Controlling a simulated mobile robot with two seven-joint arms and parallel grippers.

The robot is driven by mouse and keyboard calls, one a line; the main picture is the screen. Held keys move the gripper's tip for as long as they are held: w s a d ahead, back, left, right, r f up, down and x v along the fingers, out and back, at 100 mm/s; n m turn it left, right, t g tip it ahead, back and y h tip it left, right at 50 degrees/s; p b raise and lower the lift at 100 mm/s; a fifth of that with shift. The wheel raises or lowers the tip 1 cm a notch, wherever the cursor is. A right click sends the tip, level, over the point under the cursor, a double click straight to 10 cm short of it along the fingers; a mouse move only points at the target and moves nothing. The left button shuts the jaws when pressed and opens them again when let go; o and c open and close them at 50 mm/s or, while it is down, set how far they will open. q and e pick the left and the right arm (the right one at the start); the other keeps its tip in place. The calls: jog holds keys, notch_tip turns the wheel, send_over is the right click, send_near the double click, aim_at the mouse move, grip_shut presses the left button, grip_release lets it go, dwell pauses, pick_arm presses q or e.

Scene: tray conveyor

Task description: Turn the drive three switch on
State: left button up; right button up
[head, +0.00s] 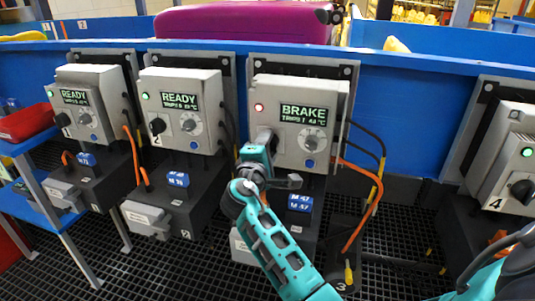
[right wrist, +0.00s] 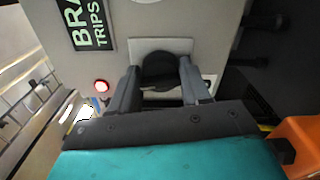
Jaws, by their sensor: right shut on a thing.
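The drive three box (head: 325,120) is the grey one in the middle of the head view. Its display (head: 303,113) reads BRAKE and its small lamp (head: 259,107) is red. My right gripper (head: 265,140) is at the lower left of its face and hides its switch in the head view. In the right wrist view the black switch knob (right wrist: 166,68) sits between the two fingers of the gripper (right wrist: 160,85), which are shut on it. The red lamp (right wrist: 102,86) shows beside it. My left gripper is not in view.
Two similar drive boxes reading READY, with green lamps, stand to the left (head: 182,104) (head: 88,98). Drive four (head: 510,150) is at the right edge. Orange cables (head: 375,200) hang right of drive three. A red tray (head: 25,122) is at far left.

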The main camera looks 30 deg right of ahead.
jog(key=shift+s+d+m+b, duration=0.15)
jog(key=shift+m+b, duration=0.5)
jog(key=shift+m, duration=0.45)
jog(key=o, duration=1)
jog(key=shift+o, duration=0.2)
